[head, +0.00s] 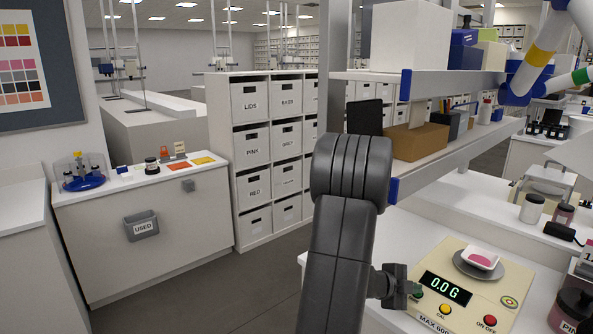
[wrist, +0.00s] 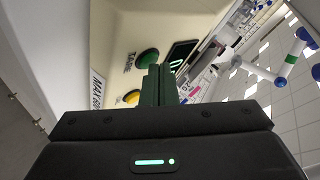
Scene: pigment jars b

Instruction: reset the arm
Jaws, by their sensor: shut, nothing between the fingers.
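My arm rises at the middle of the head view, and my gripper (head: 413,289) sits at the left edge of a cream scale (head: 462,306), by its green button (head: 415,292). In the wrist view my gripper (wrist: 159,72) shows its two dark green fingers closed together with nothing between them. The green TARE button (wrist: 147,58) and the yellow button (wrist: 132,96) lie just beyond the fingers; I cannot tell whether they touch. The scale display (head: 445,288) reads 0.0 G. A white dish (head: 480,258) with pink pigment sits on the scale pan.
Jars (head: 531,208) stand on the white bench behind the scale, and a dark PINK jar (head: 571,309) stands to its right. Shelves (head: 440,80) with boxes overhang the bench. A cabinet (head: 150,225) with a USED bin (head: 142,226) stands left. Grey floor between is clear.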

